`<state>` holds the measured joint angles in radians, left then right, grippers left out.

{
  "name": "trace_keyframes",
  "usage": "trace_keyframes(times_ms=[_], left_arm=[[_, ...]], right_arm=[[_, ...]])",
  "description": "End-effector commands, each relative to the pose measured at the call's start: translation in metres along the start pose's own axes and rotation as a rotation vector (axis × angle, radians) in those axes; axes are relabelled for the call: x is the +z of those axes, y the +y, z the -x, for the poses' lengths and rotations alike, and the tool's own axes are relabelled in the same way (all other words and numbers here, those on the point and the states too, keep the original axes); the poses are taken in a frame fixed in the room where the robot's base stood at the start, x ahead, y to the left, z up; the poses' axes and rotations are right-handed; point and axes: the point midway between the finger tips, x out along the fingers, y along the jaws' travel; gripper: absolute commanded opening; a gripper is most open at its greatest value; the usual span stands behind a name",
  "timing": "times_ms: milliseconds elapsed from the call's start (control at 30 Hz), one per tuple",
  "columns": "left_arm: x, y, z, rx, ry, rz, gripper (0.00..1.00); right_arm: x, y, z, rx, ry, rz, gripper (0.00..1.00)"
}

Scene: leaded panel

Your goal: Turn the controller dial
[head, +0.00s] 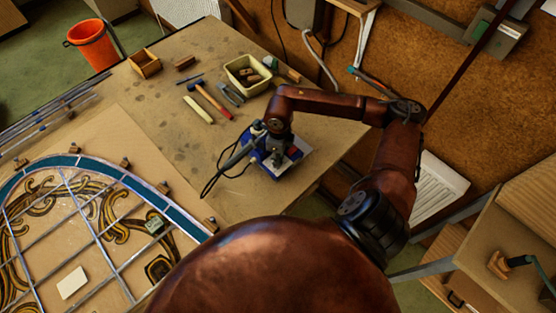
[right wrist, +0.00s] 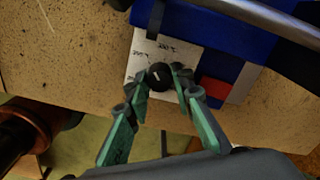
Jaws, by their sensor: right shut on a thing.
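The controller is a blue box (head: 262,157) on the workbench, with a pale label plate that also shows in the right wrist view (right wrist: 142,58). Its dial (right wrist: 158,76) is a round black knob with a white pointer mark, set on the pale plate with handwritten marks. My right gripper (right wrist: 160,80) has its green fingers on both sides of the dial and is shut on it. In the head view my right gripper (head: 283,160) is over the controller and hides the dial. A red part (right wrist: 212,92) sits beside the dial. My left gripper is out of view.
A soldering iron and black cable (head: 232,160) lie at the controller's left. A leaded panel (head: 90,225) fills the left. A cream tray (head: 247,75), a hammer (head: 210,101) and small tools lie behind. The bench's right edge is close to the controller.

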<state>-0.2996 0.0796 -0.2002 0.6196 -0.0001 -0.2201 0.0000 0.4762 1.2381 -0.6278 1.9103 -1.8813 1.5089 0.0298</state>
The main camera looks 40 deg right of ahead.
Motion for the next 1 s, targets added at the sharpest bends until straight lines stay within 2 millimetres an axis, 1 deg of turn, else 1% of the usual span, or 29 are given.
trace_keyframes(times_ms=[33,200,400,933,967,1000], left_arm=[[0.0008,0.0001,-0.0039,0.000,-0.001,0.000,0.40],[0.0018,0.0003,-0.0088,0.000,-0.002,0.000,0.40],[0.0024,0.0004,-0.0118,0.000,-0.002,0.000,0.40],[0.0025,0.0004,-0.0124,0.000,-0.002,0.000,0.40],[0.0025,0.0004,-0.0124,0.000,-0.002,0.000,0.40],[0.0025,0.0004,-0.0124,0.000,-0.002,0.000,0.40]], right_arm=[[0.0001,-0.0006,-0.0013,-0.001,0.000,-0.029,0.00],[-0.0003,-0.0006,-0.0007,-0.001,0.001,-0.118,0.00],[-0.0004,-0.0006,-0.0001,-0.001,0.001,-0.178,0.00],[-0.0002,-0.0005,0.0006,-0.001,0.000,-0.199,0.00],[-0.0002,-0.0005,0.0006,-0.001,0.000,-0.199,0.23],[-0.0002,-0.0005,0.0006,-0.001,0.000,-0.199,0.26]])
